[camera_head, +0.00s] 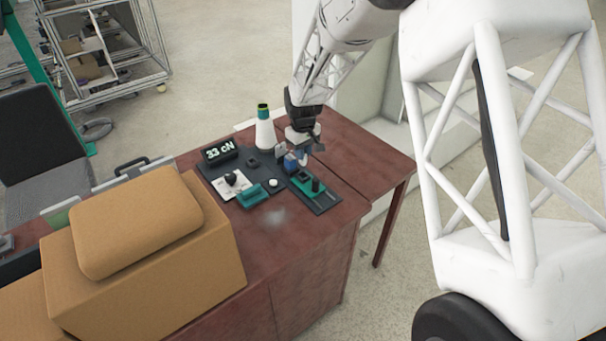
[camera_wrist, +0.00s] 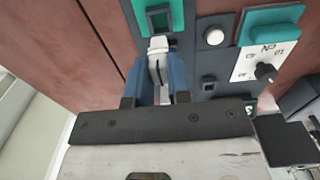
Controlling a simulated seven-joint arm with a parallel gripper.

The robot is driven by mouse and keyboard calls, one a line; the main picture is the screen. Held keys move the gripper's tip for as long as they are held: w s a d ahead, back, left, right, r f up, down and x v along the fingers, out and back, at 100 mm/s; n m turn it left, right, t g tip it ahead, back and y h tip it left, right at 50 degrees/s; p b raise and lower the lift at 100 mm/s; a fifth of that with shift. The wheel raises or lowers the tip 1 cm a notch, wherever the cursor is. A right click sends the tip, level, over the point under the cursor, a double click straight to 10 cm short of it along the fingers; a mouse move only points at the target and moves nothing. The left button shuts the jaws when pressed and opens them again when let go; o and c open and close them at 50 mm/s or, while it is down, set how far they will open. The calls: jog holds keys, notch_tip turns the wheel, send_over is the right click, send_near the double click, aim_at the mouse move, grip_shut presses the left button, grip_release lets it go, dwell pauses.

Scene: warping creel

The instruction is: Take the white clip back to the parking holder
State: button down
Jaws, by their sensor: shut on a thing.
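My gripper (camera_wrist: 158,78) has blue fingers shut on the white clip (camera_wrist: 158,58), which stands between them in the wrist view. In the head view my gripper (camera_head: 292,160) is over the right part of the device on the table; the clip is too small to make out there. A teal holder with a dark rectangular recess (camera_wrist: 175,17) lies just beyond the fingertips in the wrist view. It looks like the parking holder. In the head view this teal piece (camera_head: 310,192) sits on a dark plate, right beside the gripper. I cannot tell whether the clip touches it.
Left of it stand a display reading 33 cN (camera_head: 219,152), a white dial panel (camera_head: 231,184), a teal block (camera_head: 251,196) and a white round button (camera_head: 273,183). A white cone (camera_head: 264,132) stands behind. A tan box (camera_head: 150,275) fills the table's left; the right end is clear.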

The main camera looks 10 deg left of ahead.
jog(key=shift+r, duration=0.2)
jog(key=shift+r, duration=0.55)
jog(key=w+a, duration=0.3)
jog(key=a, duration=0.4)
jog(key=shift+w+a, duration=0.25)
dwell(0.5)
jog(key=shift+w, duration=0.1)
dwell(0.4)
jog(key=w+a, duration=0.5)
jog(key=shift+w+a, duration=0.15)
jog(key=shift+a, duration=0.1)
dwell(0.4)
